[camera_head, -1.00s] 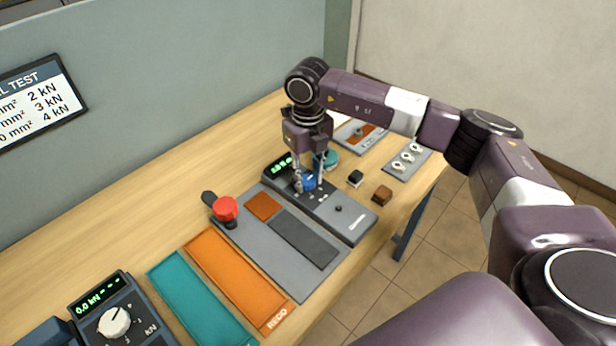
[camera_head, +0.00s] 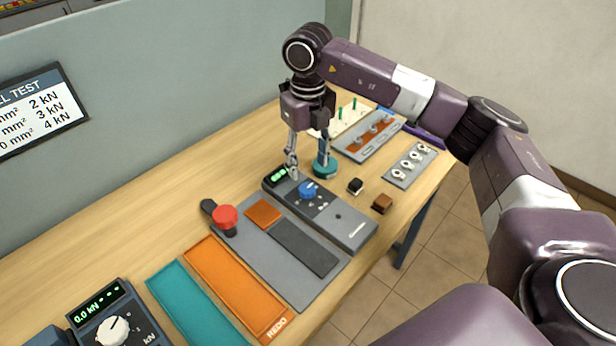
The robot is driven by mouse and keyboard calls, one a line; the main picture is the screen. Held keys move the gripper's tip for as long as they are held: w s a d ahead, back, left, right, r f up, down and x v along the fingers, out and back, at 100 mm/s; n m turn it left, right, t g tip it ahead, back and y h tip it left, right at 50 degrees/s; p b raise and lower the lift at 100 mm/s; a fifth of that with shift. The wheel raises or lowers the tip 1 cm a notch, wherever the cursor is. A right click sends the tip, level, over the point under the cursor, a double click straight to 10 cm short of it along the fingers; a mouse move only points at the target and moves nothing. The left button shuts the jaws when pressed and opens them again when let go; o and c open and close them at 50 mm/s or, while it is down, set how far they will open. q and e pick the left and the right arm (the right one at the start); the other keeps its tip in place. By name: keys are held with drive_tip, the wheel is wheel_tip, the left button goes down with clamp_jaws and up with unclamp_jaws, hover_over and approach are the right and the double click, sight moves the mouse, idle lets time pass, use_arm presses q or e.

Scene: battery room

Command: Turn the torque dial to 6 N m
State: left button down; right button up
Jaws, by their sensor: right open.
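The torque dial is a blue knob (camera_head: 308,190) on a grey tester (camera_head: 345,225) that has a small green-lit display (camera_head: 278,175). The display digits and the dial's scale marks are too small to read. My right gripper (camera_head: 307,172) is open and empty, just behind and above the blue knob, with its fingers apart. It does not appear to touch the knob. My left gripper is not in view.
A teal round piece (camera_head: 325,168) stands close behind the tester. A black block (camera_head: 355,186) and a brown block (camera_head: 382,203) lie to its right. Orange (camera_head: 235,285) and teal (camera_head: 195,305) trays lie in front.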

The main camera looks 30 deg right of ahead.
drive_tip(key=shift+r, duration=2.1)
